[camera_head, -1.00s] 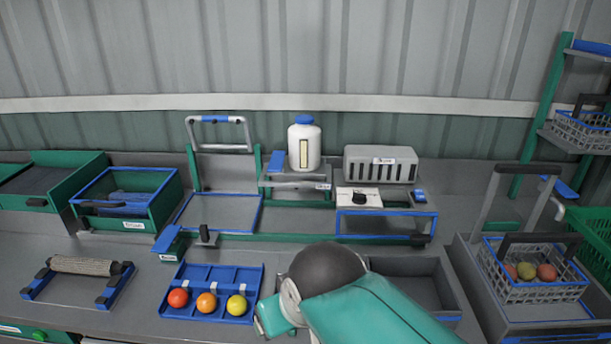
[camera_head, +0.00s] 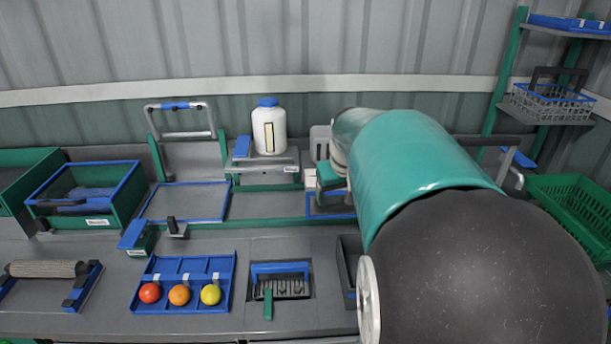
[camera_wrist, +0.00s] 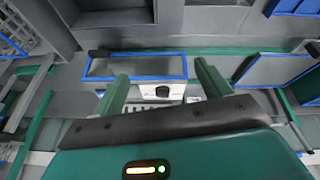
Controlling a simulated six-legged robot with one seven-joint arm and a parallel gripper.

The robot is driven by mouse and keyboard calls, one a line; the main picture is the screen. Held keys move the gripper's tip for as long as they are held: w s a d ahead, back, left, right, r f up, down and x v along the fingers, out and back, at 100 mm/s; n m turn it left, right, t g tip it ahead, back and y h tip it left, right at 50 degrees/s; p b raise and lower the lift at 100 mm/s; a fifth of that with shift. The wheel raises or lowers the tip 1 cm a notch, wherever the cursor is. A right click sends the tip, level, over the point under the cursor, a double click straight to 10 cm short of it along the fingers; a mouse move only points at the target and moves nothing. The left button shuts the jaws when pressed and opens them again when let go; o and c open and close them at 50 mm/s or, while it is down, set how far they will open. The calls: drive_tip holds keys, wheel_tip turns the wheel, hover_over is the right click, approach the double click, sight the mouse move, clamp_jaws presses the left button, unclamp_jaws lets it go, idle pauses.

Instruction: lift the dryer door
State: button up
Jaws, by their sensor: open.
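The dryer door looks like the blue-framed grey panel (camera_wrist: 135,67) in the wrist view, with a black handle (camera_wrist: 99,52) at its far left edge. It lies flat beside a white panel with a black knob (camera_wrist: 162,91). In the head view only a left strip of the blue frame (camera_head: 318,211) shows; my arm hides the rest. My gripper (camera_wrist: 161,71) has its two green fingers apart and empty, over the near edge of the panel. I cannot tell the gap between fingers and panel. The black handle lies ahead and left of the fingers, apart from them.
A white bottle with blue cap (camera_head: 268,127) stands left of my arm. A raised handle frame (camera_head: 182,122) is behind a blue-edged plate. A shelf with a basket (camera_head: 551,103) rises at the right.

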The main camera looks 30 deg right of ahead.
drive_tip(key=s+d+f+m, duration=0.1)
drive_tip(key=s+d+f, duration=0.1)
drive_tip(key=d, duration=0.8)
drive_tip(key=s+d+f+m, duration=0.1)
drive_tip(key=s+d+f, duration=0.1)
drive_tip(key=d, duration=0.7)
drive_tip(key=x, duration=1.4)
drive_tip(key=shift+w+r, duration=0.15)
drive_tip(key=shift+w, duration=0.2)
drive_tip(key=c, duration=1.4)
